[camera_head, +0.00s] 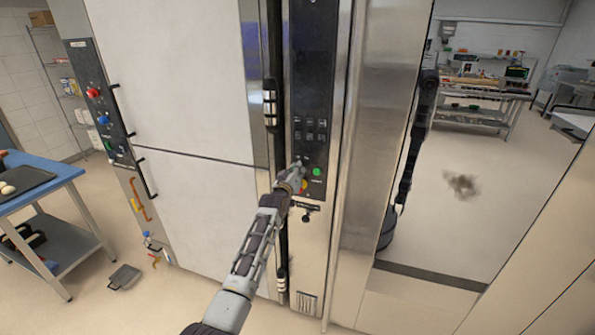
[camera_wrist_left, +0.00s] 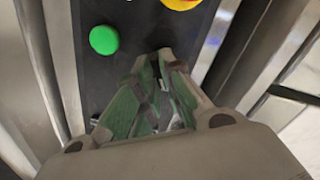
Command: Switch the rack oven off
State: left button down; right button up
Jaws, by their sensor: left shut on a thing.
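The rack oven's dark control panel (camera_head: 313,60) stands upright in the middle of the head view, with several small keys on it. Low on it are a green button (camera_head: 317,171) and a red-and-yellow button (camera_head: 304,185). My left gripper (camera_head: 298,167) is at the panel, just left of the green button. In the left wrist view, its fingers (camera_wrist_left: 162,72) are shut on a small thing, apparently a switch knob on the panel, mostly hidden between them. The green button (camera_wrist_left: 104,40) is clear of the fingers, and the yellow button (camera_wrist_left: 180,3) is cut off at the top edge.
A blue-topped table (camera_head: 65,168) is at far left, with a dark tray (camera_head: 125,277) on the floor. A steel bench (camera_head: 480,90) is at the back right.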

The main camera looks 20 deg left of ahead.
pick_arm(q)
jog(key=c, duration=1.5)
grip_release()
jog(key=shift+c, duration=0.2)
jog(key=shift+s, duration=0.1)
jog(key=shift+s, duration=0.15)
jog(key=s, duration=1.1)
jog(key=shift+s+a, duration=0.2)
jog(key=shift+s, duration=0.05)
